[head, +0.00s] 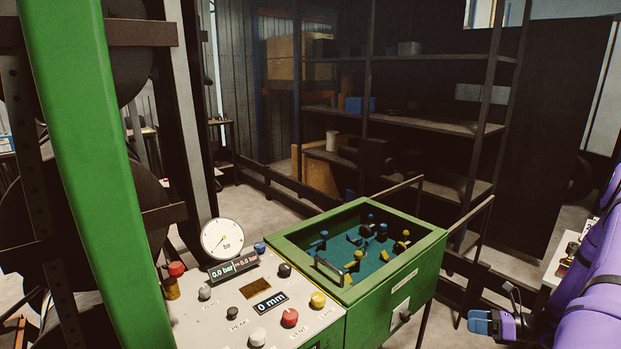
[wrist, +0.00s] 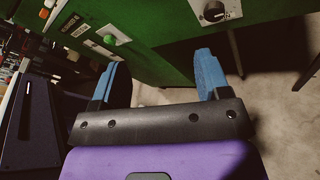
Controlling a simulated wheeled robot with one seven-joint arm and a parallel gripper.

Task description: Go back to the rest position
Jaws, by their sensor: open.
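My gripper (head: 482,322) shows at the lower right of the head view, at the end of my purple arm, right of the green crimper bench (head: 388,290) and apart from it. In the wrist view my gripper (wrist: 162,75) has its two blue fingers wide apart with nothing between them. Beyond the fingers stands a green cabinet front with a green knob (wrist: 109,40) and a black rotary knob (wrist: 213,11). In the wrist view I cannot tell the exact gap between fingertips and cabinet.
A control panel (head: 218,319) with a round gauge (head: 222,239), knobs and buttons stands left of the bench. The bench's open tray (head: 432,240) holds several small blue and yellow parts. A green post (head: 85,170) rises at the left. Dark shelving (head: 430,125) stands behind.

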